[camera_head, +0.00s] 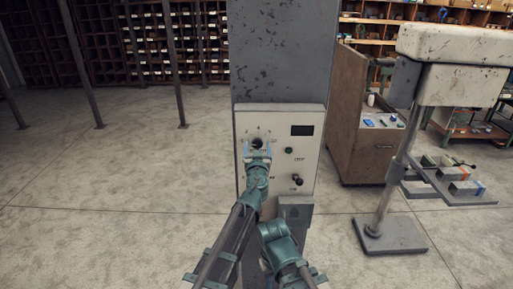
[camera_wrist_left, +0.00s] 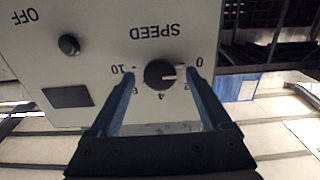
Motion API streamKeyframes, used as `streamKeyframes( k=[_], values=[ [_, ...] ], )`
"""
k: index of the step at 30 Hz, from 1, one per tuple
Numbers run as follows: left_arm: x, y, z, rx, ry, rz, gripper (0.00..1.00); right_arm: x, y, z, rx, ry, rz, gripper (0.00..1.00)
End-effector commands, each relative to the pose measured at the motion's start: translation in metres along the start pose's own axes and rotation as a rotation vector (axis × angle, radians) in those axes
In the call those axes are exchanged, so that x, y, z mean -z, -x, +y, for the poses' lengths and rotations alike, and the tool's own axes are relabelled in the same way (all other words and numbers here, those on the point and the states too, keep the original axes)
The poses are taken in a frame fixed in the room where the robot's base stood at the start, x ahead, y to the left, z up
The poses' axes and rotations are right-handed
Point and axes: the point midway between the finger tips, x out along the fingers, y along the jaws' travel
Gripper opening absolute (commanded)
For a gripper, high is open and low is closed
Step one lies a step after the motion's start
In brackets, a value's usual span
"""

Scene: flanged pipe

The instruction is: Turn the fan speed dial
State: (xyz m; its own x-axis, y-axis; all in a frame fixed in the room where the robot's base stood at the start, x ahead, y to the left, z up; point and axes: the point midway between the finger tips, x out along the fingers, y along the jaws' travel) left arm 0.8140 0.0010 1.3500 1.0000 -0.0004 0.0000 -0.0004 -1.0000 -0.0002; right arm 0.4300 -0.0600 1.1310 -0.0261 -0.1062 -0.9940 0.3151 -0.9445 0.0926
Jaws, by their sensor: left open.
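The fan speed dial is a round black knob on a pale control panel (camera_head: 310,160). In the left wrist view the dial (camera_wrist_left: 158,73) appears upside down under the word SPEED, its white mark pointing right, toward the low-number side near 0. My left gripper (camera_head: 258,148) is at the upper left of the panel, in front of the dial. In the left wrist view its two fingers stand open on either side of the dial, with visible gaps; I cannot tell whether the tips reach its depth. Fingers cover some scale numbers. My right gripper is not visible.
The panel also carries a dark display (camera_head: 302,130), a green button (camera_head: 289,150) and a black knob (camera_head: 296,180). A grey box (camera_head: 295,209) juts from its lower edge. A wooden cabinet (camera_head: 357,145) and a metal stand (camera_head: 397,190) are to the right. Open floor lies left.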

Motion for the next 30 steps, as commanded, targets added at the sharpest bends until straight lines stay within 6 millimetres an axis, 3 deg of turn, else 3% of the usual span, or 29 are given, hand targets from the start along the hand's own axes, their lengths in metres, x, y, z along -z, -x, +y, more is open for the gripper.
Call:
streamKeyframes(
  k=[2, 15, 23, 30],
  values=[
    [0.0, 0.0002, -0.0001, 0.0, 0.0, 0.0, 0.78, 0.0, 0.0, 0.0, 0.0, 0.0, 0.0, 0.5],
    [0.0, 0.0003, -0.0002, 0.001, 0.0, 0.0, 0.0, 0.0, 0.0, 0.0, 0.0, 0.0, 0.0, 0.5],
    [0.0, 0.0004, -0.0002, 0.001, -0.026, 0.0, 0.0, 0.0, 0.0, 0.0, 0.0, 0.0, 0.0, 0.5],
    [0.0, 0.0004, -0.0002, 0.001, -0.16, 0.0, 0.0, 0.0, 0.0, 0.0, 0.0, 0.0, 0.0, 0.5]
  ],
)
